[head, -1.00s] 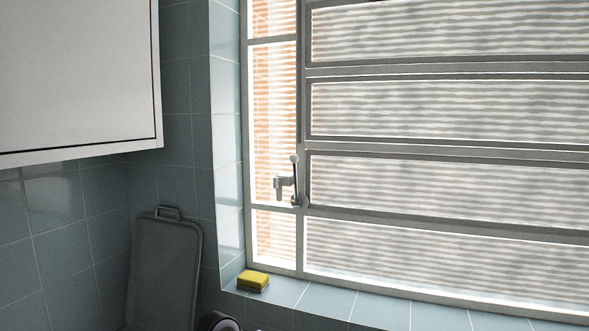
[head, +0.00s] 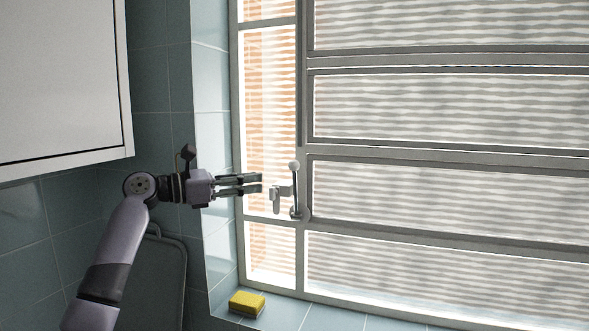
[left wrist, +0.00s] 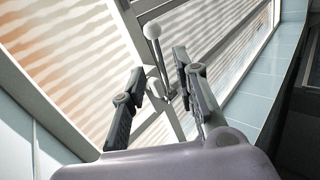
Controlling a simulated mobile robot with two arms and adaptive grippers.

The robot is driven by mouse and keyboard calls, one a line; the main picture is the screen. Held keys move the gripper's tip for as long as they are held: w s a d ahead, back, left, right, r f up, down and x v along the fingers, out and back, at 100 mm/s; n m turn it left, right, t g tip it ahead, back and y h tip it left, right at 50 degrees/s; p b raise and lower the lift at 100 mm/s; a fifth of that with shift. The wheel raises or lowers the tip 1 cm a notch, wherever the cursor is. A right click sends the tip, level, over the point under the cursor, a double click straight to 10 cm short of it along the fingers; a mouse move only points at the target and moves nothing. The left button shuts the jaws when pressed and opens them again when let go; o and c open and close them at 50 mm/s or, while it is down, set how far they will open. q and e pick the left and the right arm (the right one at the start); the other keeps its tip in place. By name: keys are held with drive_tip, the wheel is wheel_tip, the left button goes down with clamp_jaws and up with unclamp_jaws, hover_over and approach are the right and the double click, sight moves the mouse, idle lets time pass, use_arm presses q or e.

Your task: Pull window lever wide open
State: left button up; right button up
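The window lever (head: 295,190) is a thin upright metal rod with a pale ball knob on top, mounted at the window frame, with a grey bracket (head: 279,193) to its left. My left gripper (head: 262,184) points right at it and is just short of the bracket in the head view. In the left wrist view, the gripper (left wrist: 160,80) has its fingers spread apart and nothing between them. The lever (left wrist: 155,50) stands beyond the fingertips, its ball knob above the gap. My right gripper is not in view.
The barred window (head: 450,110) has several frosted panes. A yellow sponge (head: 247,303) lies on the tiled sill at lower left. A white cabinet (head: 60,80) hangs at upper left. A dark board (head: 160,270) leans on the tiled wall behind my left arm.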

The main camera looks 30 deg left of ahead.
sight(294, 186)
use_arm(q)
drive_tip(key=p+x, duration=0.1)
drive_tip(key=x, duration=0.3)
drive_tip(key=p+x, duration=0.2)
drive_tip(key=x, duration=0.2)
drive_tip(key=p+x, duration=0.1)
drive_tip(key=x, duration=0.3)
drive_tip(key=shift+w+a+f, duration=0.25)
drive_tip(key=shift+w+a, duration=0.05)
drive_tip(key=shift+s, duration=0.1)
drive_tip(key=shift+c, duration=0.2)
drive_tip(key=shift+d+r, duration=0.1)
drive_tip(key=shift+r, duration=0.05)
clamp_jaws()
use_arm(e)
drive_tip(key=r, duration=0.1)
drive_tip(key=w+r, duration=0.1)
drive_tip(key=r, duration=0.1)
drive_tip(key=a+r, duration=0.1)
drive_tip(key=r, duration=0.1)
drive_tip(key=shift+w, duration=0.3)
use_arm(q)
drive_tip(key=shift+r, duration=0.1)
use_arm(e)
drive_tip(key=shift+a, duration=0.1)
